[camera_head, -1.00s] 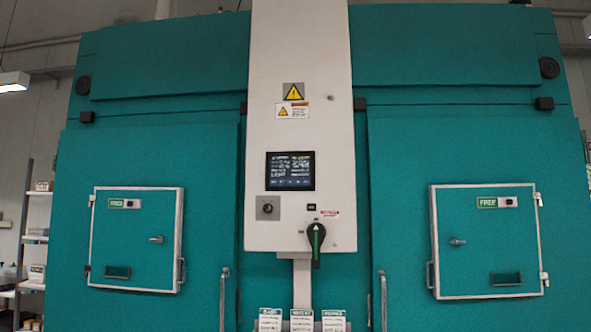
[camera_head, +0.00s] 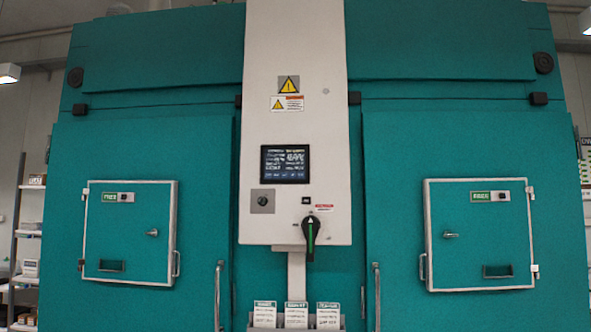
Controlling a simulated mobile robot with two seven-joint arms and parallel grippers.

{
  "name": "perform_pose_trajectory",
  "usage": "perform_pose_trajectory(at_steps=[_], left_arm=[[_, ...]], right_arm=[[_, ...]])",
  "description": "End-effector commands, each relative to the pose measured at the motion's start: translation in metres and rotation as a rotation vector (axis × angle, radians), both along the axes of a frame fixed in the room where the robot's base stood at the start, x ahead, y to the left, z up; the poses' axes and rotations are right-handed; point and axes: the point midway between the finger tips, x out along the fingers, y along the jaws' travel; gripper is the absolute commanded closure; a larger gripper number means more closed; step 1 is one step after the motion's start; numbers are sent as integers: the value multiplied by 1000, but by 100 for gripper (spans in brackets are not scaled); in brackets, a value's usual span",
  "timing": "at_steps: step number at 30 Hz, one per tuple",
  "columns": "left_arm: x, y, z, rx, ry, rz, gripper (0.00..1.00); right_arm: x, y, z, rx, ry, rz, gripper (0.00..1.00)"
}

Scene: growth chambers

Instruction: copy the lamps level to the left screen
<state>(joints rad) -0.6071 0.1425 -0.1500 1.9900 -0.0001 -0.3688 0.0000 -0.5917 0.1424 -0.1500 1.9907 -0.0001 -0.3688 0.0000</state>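One dark screen (camera_head: 285,164) shows on the white control column (camera_head: 295,120) between two teal chambers. Its small white text stands in two columns and is too blurred to read, so I cannot make out a lamps level. I see no second screen. The left chamber has a small framed door (camera_head: 128,232) and the right chamber has another (camera_head: 479,234). Both are shut, each with a green label that seems to read FREE. Neither of my grippers is in view.
Below the screen are a key switch (camera_head: 262,201) and a rotary handle (camera_head: 310,236). Several white cards (camera_head: 296,315) stand in a holder at the column's foot. Vertical door handles (camera_head: 218,297) flank it. Shelves (camera_head: 27,240) stand at the far left.

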Motion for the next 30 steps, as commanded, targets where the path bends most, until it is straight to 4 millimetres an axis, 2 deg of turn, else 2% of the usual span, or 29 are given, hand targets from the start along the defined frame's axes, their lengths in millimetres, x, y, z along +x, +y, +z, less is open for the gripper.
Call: perform_pose_trajectory(at_steps=[1, 6, 16, 30], left_arm=[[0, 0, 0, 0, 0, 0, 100], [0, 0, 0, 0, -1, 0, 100], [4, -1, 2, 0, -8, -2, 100], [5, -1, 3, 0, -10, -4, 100]], right_arm=[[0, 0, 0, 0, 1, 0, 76], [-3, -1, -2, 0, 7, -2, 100], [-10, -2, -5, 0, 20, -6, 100], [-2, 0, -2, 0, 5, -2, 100]])
